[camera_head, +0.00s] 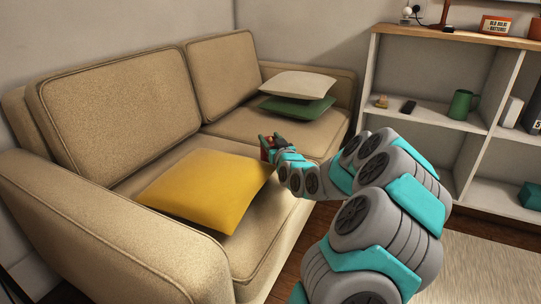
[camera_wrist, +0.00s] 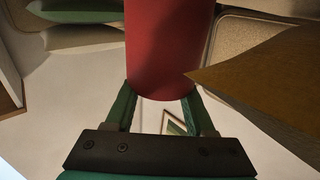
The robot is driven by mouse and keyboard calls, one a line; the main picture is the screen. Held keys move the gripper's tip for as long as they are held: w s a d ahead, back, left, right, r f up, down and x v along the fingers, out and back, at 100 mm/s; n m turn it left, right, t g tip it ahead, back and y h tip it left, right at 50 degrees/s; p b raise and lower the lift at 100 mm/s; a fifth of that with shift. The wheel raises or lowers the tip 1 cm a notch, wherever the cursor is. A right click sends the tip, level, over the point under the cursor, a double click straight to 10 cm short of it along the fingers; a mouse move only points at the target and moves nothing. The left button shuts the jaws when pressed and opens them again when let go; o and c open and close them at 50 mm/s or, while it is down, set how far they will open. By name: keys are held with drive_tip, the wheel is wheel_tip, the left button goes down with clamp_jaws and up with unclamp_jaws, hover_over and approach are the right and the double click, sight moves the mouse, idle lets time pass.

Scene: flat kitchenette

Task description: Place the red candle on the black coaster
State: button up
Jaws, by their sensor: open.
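The red candle (camera_wrist: 170,45) fills the top middle of the wrist view, between and just beyond my fingertips. My gripper (camera_wrist: 160,98) is open, with one green finger on each side of the candle's lower end in the picture. I cannot tell whether the fingers touch it. In the head view my gripper (camera_head: 267,147) is over the sofa seat, just beyond the yellow cushion, with a little red showing at it. No black coaster can be made out.
The beige sofa (camera_head: 110,110) carries a yellow cushion (camera_head: 207,188) close to my gripper and stacked white (camera_head: 298,84) and green (camera_head: 297,107) cushions farther back. A white shelf unit (camera_head: 440,130) at right holds a green mug (camera_head: 462,103) and other items.

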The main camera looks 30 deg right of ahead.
drive_tip(key=shift+x, duration=1.4)
drive_tip(key=shift+c, duration=0.3)
clamp_jaws()
